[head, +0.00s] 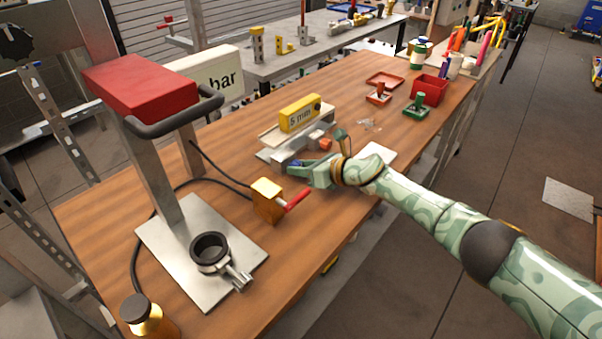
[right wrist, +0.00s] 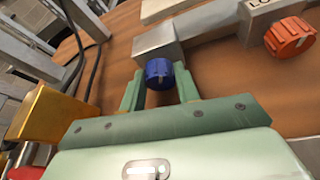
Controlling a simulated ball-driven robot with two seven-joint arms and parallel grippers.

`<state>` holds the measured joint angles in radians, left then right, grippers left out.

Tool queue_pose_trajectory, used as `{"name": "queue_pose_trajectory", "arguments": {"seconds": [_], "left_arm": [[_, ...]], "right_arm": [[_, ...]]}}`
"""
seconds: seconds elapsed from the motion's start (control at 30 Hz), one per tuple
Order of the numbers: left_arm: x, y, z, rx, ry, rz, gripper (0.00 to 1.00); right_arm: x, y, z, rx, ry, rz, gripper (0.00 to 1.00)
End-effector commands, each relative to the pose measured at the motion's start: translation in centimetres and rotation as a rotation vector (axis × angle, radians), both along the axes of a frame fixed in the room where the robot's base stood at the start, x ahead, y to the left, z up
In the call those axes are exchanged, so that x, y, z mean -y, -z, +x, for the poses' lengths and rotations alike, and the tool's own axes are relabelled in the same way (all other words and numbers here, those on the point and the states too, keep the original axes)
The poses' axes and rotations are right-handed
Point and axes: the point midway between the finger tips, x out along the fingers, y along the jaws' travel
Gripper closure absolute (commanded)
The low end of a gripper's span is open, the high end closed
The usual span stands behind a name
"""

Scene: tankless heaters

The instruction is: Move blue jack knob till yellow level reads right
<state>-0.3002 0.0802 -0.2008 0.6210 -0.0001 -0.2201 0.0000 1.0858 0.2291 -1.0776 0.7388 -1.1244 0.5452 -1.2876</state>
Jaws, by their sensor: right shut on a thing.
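The blue jack knob (right wrist: 158,72) sits on a grey metal block of the jack (head: 272,154). My right gripper (head: 298,167) reaches in from the right; its green fingers stand on both sides of the blue knob and are shut on it. In the head view the gripper mostly hides the knob. The yellow level (head: 300,114), marked "5 mm", lies on top of the jack's plate. An orange knob (right wrist: 290,37) is on the same jack, to the right of the blue one; it also shows in the head view (head: 325,144). My left gripper is not in view.
A yellow box with a red lever (head: 267,200) stands close to the left of my gripper. A red-topped press (head: 140,88) on a metal plate stands farther left. Red and green trays and tools fill the far right end of the wooden bench (head: 345,212).

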Motion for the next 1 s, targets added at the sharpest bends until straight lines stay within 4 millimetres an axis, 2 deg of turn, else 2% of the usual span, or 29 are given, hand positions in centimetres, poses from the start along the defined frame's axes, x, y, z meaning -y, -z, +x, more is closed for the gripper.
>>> {"name": "queue_pose_trajectory", "arguments": {"seconds": [0.03, 0.3, 0.33, 0.4, 0.77, 0.87, 1.0], "left_arm": [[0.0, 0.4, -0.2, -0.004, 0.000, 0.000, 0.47], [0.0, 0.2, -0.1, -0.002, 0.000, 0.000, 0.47], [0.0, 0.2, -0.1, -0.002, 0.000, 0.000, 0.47], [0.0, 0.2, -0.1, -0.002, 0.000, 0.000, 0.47], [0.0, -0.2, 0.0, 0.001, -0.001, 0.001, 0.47], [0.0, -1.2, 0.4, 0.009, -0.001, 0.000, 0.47], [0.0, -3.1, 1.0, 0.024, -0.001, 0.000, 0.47]], "right_arm": [[0.1, 0.5, 0.0, -0.020, 0.000, 0.016, 0.91], [0.1, 0.0, -0.1, -0.029, 0.001, 0.025, 0.91], [0.1, 0.0, -0.1, -0.028, 0.000, 0.024, 0.66], [0.1, 0.0, -0.1, -0.028, 0.000, 0.024, 0.47], [0.5, -0.3, -0.3, -0.026, 0.002, 0.023, 0.47], [1.6, -1.1, -1.1, -0.025, 0.002, 0.022, 0.47], [4.1, -2.7, -3.0, -0.023, 0.002, 0.022, 0.47]]}}
